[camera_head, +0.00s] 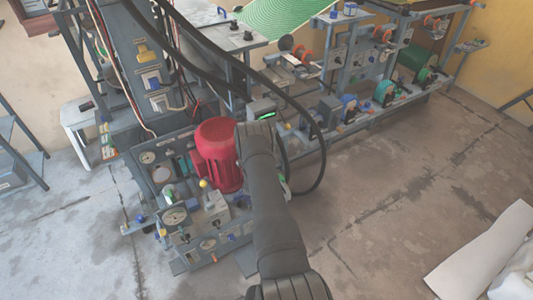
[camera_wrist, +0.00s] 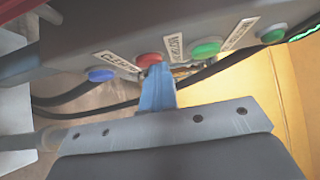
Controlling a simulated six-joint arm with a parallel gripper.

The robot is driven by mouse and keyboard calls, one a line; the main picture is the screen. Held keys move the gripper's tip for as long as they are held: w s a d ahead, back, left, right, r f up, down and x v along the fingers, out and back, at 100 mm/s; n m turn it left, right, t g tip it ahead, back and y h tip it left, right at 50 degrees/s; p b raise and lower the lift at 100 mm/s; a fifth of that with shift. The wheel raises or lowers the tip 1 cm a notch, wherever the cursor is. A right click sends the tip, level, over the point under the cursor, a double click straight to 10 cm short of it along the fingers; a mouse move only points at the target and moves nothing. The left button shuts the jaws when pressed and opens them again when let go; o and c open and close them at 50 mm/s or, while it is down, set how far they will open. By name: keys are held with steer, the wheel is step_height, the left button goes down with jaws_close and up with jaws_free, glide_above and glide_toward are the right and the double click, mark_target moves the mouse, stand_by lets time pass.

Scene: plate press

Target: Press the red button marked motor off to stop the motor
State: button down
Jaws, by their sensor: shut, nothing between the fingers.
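The red button (camera_wrist: 149,59) sits on a grey panel in the wrist view, between a blue button (camera_wrist: 101,75) and a green button (camera_wrist: 206,47). White labels stand between the buttons; the one right of the red button (camera_wrist: 174,45) seems to read "motor", the rest is unclear. My gripper (camera_wrist: 154,75) is shut and empty, its blue fingers pointing at the red button. The tips overlap its lower edge in the picture; I cannot tell whether they touch it. In the head view my arm hides the fingers and the buttons.
A second green button (camera_wrist: 273,35) is farther right on the panel. A red motor (camera_head: 217,152) is close on the left, and a black hose (camera_head: 323,160) loops on the right.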

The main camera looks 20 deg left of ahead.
steer(key=shift+w+a+r+y, duration=0.4)
steer(key=shift+w+a+r, duration=0.05)
steer(key=shift+a, duration=0.15)
steer(key=s+d+f, duration=0.1)
steer(key=s+d, duration=0.3)
steer(key=s, duration=0.9)
steer(key=shift+s+h, duration=0.4)
steer(key=shift+f, duration=0.1)
steer(key=c, duration=2.2)
jaws_free()
